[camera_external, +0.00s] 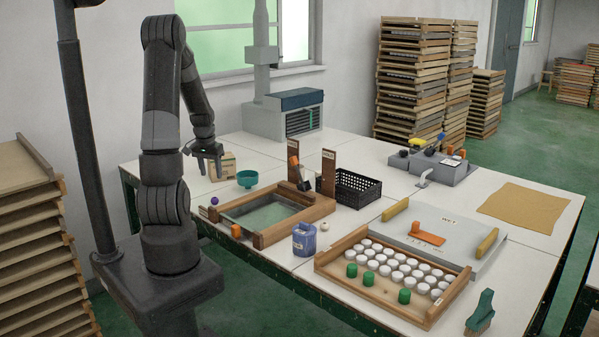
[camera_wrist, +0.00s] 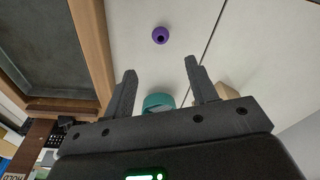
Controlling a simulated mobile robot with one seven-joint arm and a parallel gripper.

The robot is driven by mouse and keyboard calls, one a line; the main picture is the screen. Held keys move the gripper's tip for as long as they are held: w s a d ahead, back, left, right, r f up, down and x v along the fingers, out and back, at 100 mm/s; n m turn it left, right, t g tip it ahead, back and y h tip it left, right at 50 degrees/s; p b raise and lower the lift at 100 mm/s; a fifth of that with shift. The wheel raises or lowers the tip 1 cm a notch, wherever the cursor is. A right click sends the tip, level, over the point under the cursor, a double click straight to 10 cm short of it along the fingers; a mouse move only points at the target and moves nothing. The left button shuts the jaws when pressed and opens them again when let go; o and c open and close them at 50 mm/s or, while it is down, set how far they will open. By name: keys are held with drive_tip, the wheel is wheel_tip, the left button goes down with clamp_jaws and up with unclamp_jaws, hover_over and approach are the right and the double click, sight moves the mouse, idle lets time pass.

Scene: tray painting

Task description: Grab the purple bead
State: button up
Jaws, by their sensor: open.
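The purple bead (camera_external: 214,201) is a small ball with a dark hole. It sits on the white table just left of the wooden frame's corner. In the wrist view the bead (camera_wrist: 160,35) lies on the bare white surface, beyond the fingertips and roughly between their lines. My gripper (camera_external: 207,172) is above the table at its left part, near a cardboard box. In the wrist view my gripper (camera_wrist: 159,66) has its two dark fingers apart with nothing between them at the tips. The bead is apart from both fingers.
A teal bowl (camera_external: 247,179) stands on the table near my gripper; it also shows behind the fingers (camera_wrist: 158,101). The cardboard box (camera_external: 222,165) is close to the gripper. A wooden-framed tray (camera_external: 262,238) is right of the bead. An orange bead (camera_external: 236,230) sits by the front edge.

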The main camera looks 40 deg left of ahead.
sight(215, 204)
drive_tip(key=shift+w+a+f, duration=0.1)
drive_tip(key=shift+w+f, duration=0.05)
drive_tip(key=shift+f, duration=1.65)
drive_tip(key=shift+w+a+f, duration=0.1)
drive_tip(key=shift+f, duration=1.75)
drive_tip(key=shift+w+a+f, duration=0.1)
drive_tip(key=shift+w+f, duration=0.05)
drive_tip(key=shift+f, duration=1.65)
drive_tip(key=shift+c, duration=0.2)
drive_tip(key=c, duration=1)
